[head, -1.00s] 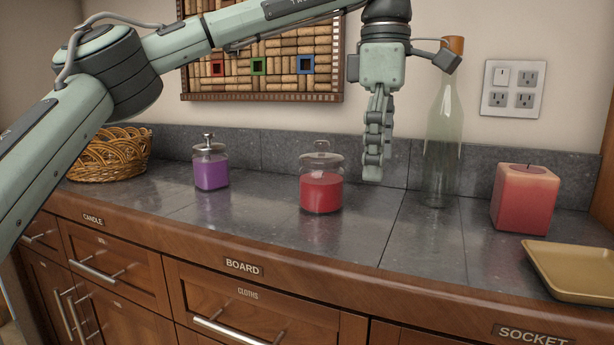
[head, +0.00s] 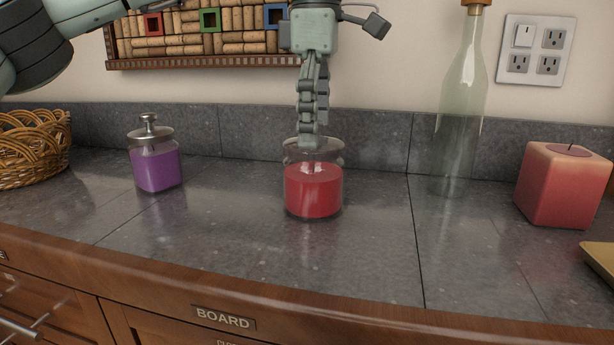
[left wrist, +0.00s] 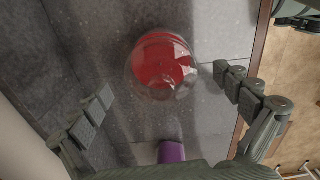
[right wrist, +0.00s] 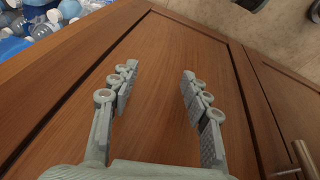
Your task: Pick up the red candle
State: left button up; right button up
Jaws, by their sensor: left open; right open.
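A red candle in a glass jar (head: 314,190) stands on the grey counter. It also shows in the left wrist view (left wrist: 160,68), between and ahead of the fingers. My left gripper (head: 312,140) points down at the top of the jar in the head view, its fingers overlapping the rim. It is open and holds nothing. Whether it touches the glass I cannot tell. A larger square pink-red candle (head: 565,188) stands at the right. My right gripper (right wrist: 159,73) is open and empty, facing brown wooden cabinet fronts.
A purple jar (head: 155,165) stands left of the red candle, with a wicker basket (head: 35,145) further left. A tall glass bottle (head: 460,120) stands to the right. A yellow tray (head: 602,255) is at the right edge. The counter in front of the red candle is clear.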

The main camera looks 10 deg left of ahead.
aim_at(313, 170)
pick_arm(q)
notch_tip(313, 170, down, 7)
jog(key=shift+a+r, duration=0.1)
jog(key=shift+r, duration=0.1)
jog(key=shift+r, duration=0.1)
jog(key=c, duration=1.7)
